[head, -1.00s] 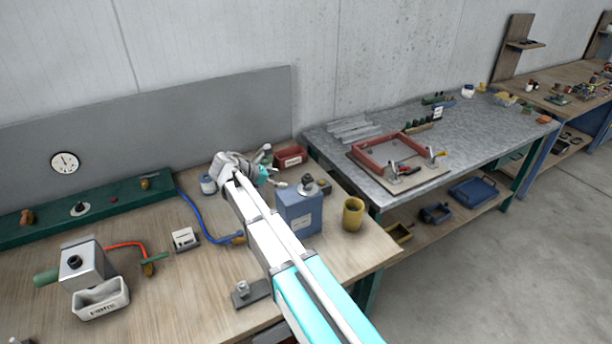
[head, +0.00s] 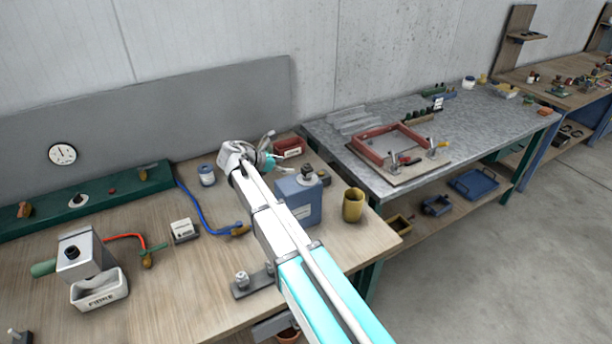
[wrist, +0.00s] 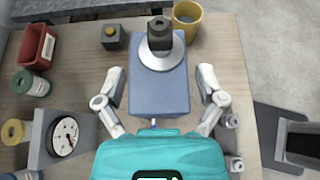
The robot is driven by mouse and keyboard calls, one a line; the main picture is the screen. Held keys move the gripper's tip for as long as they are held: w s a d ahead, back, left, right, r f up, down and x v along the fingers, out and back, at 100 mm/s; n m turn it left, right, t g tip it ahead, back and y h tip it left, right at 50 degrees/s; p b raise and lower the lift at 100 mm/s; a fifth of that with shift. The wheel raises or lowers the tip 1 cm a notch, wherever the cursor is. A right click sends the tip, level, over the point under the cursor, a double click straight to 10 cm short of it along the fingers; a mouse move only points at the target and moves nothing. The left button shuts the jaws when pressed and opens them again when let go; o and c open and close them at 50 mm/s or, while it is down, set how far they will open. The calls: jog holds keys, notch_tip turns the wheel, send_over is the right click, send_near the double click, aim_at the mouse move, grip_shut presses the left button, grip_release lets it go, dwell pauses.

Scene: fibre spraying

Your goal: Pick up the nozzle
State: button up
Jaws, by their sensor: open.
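A dark cylindrical piece on a round silver flange, which looks like the nozzle (wrist: 160,36), stands upright on a blue box (wrist: 158,95) in the wrist view. In the head view the dark piece (head: 308,172) tops the blue box (head: 303,198) near the bench's right end. My gripper (wrist: 161,74) is open and empty. Its two fingers are spread on either side of the blue box, short of the nozzle in the picture. In the head view my gripper (head: 268,152) is behind and left of the box, partly hidden by my own arm.
A yellow cup (head: 353,205) stands right of the box. A red bin (head: 289,147) is behind it. A gauge (wrist: 64,137) and a green-banded can (wrist: 30,84) lie left in the wrist view. A blue hose (head: 205,220) crosses the wooden bench (head: 190,275).

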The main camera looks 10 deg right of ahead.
aim_at(304, 167)
jog(key=shift+b+x, duration=0.75)
jog(key=shift+x, duration=1.35)
jog(key=shift+b+x, duration=1.3)
jog(key=shift+x, duration=1.3)
grip_shut()
jog(key=shift+r, duration=0.2)
